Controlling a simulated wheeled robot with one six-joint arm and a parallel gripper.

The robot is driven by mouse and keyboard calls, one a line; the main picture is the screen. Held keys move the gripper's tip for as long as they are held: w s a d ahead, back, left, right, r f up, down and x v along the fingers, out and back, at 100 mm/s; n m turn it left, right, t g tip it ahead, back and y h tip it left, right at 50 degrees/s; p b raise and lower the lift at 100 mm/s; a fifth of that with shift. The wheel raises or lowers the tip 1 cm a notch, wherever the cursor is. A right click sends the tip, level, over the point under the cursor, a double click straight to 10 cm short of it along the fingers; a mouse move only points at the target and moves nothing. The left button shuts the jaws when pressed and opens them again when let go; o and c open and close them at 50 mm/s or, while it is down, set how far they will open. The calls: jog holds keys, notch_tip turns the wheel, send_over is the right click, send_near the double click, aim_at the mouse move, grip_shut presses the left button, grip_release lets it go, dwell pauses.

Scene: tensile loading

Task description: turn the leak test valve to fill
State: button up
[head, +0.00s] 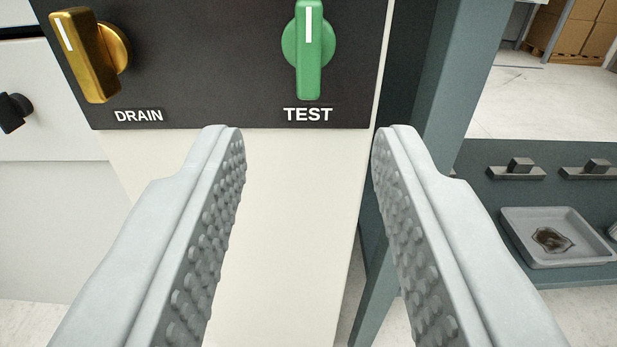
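A black panel (208,95) carries two turn knobs at the top of the head view. The green knob (309,55) sits above the word TEST, its white mark pointing up. The yellow knob (88,50) sits above the word DRAIN at the left, tilted slightly, its white mark at the upper left. No FILL label shows in this view. My gripper (308,140) is open and empty. Its two studded fingers are wide apart, with the tips appearing just below the panel's lower edge, on either side of the TEST label.
A grey-green upright frame (440,90) stands right of the panel. Beyond it, a dark shelf (480,160) holds a grey tray (590,247) with a dark stain and small dark fixtures. A black knob (13,112) is on a white front at far left. Cardboard boxes (585,40) stand far back.

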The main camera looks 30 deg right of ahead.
jog(key=shift+v, duration=2.75)
jog(key=s+a+r+n+t+y, duration=0.1)
jog(key=s+a+r+n+y, duration=0.3)
jog(key=r, duration=0.7)
jog(key=s+a+r+m+t+y, duration=0.1)
jog(key=s+a+r+t+y, duration=0.15)
jog(key=s+a+r, duration=0.6)
jog(key=s+a+r+n+y, duration=0.1)
jog(key=s+r+n, duration=0.1)
jog(key=s+r, duration=0.5)
jog(key=s+a+r+n+g+y, duration=0.1)
jog(key=s+r, duration=0.6)
jog(key=s, duration=0.7)
jog(key=shift+s+a+n+y, duration=0.15)
jog(key=shift+s+n+y, duration=0.2)
jog(key=shift+y, duration=0.4)
jog(key=shift+w+a, duration=0.1)
